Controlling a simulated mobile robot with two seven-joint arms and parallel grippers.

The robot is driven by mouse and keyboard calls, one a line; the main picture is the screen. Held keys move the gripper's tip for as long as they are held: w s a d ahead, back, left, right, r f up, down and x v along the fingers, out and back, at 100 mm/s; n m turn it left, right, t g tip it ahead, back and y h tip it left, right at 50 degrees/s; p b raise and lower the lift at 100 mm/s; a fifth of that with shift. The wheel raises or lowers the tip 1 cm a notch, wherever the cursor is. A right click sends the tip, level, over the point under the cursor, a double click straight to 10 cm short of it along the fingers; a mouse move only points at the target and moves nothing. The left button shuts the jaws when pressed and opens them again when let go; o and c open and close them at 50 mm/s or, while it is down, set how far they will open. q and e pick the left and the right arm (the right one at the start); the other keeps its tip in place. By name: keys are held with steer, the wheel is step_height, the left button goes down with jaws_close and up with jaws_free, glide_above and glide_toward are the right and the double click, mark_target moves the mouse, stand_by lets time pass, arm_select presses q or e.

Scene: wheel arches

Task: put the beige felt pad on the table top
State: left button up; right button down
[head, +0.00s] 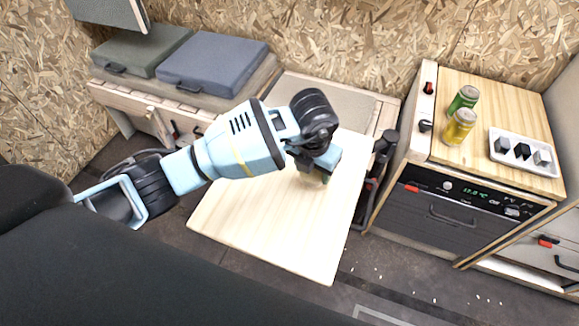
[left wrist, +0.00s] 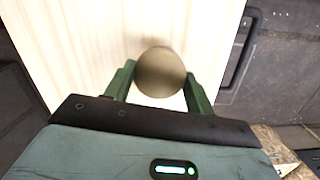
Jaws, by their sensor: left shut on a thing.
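The beige felt pad (left wrist: 160,73) is a round disc between the two green fingers of my left gripper (left wrist: 160,82) in the left wrist view. The gripper is shut on it. The pale wooden table top (head: 260,220) lies below; in the left wrist view (left wrist: 80,40) it fills the area behind the pad. In the head view my left gripper (head: 322,176) points down over the right part of the table top, and the pad is mostly hidden there. I cannot tell whether the pad touches the wood. My right gripper is not in view.
A wooden counter (head: 480,98) at the right carries a green can (head: 463,99), a yellow can (head: 459,128) and a white tray (head: 503,157) with small blocks. A grey-blue cushion (head: 213,62) lies on the bench at the back left. The table top's front is clear.

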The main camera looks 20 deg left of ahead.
arm_select(q)
glide_above(291, 176)
steer(key=shift+s+d+f, duration=0.25)
steer(key=shift+d, duration=0.1)
steer(key=f, duration=0.3)
steer(key=shift+a, duration=0.4)
steer(key=shift+f, duration=0.3)
steer(key=shift+f, duration=0.1)
steer(key=o, duration=1)
steer(key=shift+c, duration=0.2)
